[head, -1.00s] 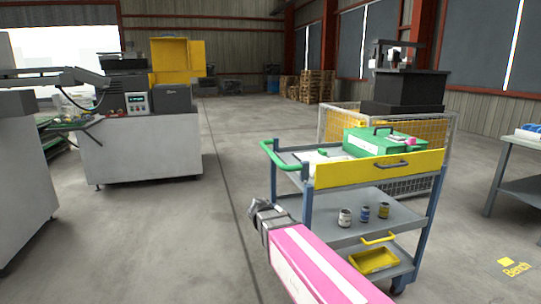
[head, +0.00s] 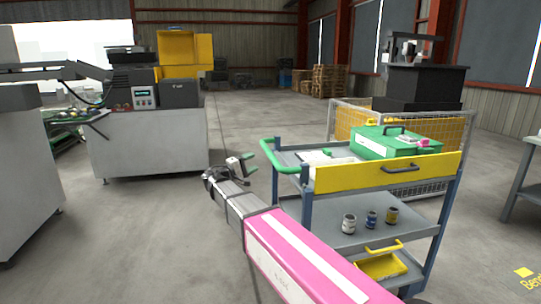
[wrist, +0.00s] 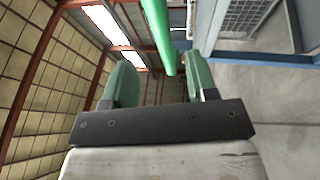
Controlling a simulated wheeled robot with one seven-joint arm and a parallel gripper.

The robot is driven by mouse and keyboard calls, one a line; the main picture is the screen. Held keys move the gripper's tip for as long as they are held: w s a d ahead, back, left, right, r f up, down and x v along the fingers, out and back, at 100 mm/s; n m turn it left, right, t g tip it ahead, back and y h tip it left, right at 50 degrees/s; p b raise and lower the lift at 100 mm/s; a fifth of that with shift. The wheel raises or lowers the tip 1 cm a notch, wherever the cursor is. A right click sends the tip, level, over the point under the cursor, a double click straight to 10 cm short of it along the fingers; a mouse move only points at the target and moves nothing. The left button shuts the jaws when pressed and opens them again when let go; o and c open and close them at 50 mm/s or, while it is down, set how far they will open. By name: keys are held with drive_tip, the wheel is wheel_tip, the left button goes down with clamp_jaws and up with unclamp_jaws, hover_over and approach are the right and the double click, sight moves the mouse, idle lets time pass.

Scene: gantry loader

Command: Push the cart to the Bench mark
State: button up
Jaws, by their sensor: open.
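The cart (head: 325,226) is a grey-blue trolley with shelves, a yellow drawer front and a green push handle (head: 283,168) on its left end. The Bench mark (head: 523,272) is yellow floor paint at the lower right, cut off by the picture edge. My gripper (head: 245,165) is open and empty, just left of the handle in the head view. In the wrist view its two green fingers (wrist: 157,86) stand apart, and the green handle bar (wrist: 158,35) shows beyond and between their tips. I cannot tell whether they touch it.
A green case (head: 385,141) lies on the cart top; several small cans (head: 371,219) and a yellow tray (head: 381,264) are on its shelves. A mesh cage (head: 345,120) stands behind it. A grey table (head: 528,180) is at right.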

sight(269, 154)
drive_tip(key=x, duration=0.9)
drive_tip(key=shift+w+d, duration=0.15)
drive_tip(key=shift+d, duration=0.1)
clamp_jaws()
